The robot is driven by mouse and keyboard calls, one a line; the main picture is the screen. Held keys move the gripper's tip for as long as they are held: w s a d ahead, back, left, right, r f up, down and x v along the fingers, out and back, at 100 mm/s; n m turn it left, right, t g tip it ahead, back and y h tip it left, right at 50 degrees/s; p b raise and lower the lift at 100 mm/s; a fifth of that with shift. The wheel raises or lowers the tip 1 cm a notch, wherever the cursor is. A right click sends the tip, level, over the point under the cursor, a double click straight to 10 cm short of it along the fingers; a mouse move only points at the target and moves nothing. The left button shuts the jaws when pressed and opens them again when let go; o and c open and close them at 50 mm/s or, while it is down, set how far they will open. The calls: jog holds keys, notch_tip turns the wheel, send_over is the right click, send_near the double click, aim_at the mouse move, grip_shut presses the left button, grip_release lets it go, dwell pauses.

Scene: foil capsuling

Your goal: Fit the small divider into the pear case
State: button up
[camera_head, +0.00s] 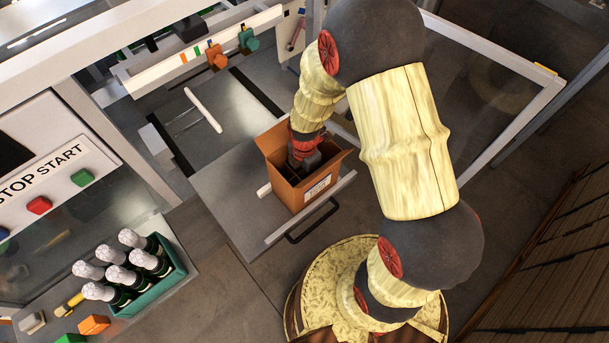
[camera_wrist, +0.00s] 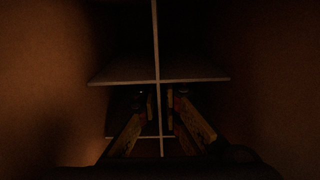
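The case is an open brown cardboard box (camera_head: 288,191) with a white label, its flaps spread. My gripper reaches down into it from above; its fingertips are hidden in the head view. In the wrist view, the dark inside shows a thin divider panel (camera_wrist: 156,40) running lengthwise and a panel (camera_wrist: 200,79) crossing it. Both stand between the brown walls. I cannot tell which is the small divider. The fingers of my gripper (camera_wrist: 161,105) lie on either side of the lengthwise panel. Dark gaps seem to show beside it, but whether the fingers touch it is unclear.
The box stands on a grey table (camera_head: 225,185) near a rail and a black handle (camera_head: 313,222). A green crate (camera_head: 150,290) of several foil-topped bottles stands at lower left. A white rod (camera_head: 203,110) lies behind the box. The box walls are close around my gripper.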

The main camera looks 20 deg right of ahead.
jog(key=o, duration=0.3)
notch_tip(320, 180, up, 12)
jog(key=shift+r+p, duration=0.1)
jog(key=shift+p, duration=0.65)
jog(key=s+r+m+t, duration=0.2)
jog(key=s+r+m, duration=0.2)
jog(key=r+m, duration=0.3)
jog(key=s+r+m+t, duration=0.1)
jog(key=s+r+m, duration=0.4)
jog(key=r, duration=0.6)
jog(key=s+r+m+t, duration=0.2)
jog(key=s+r+m, duration=0.3)
jog(key=r+m, duration=0.4)
jog(key=shift+m+t, duration=0.3)
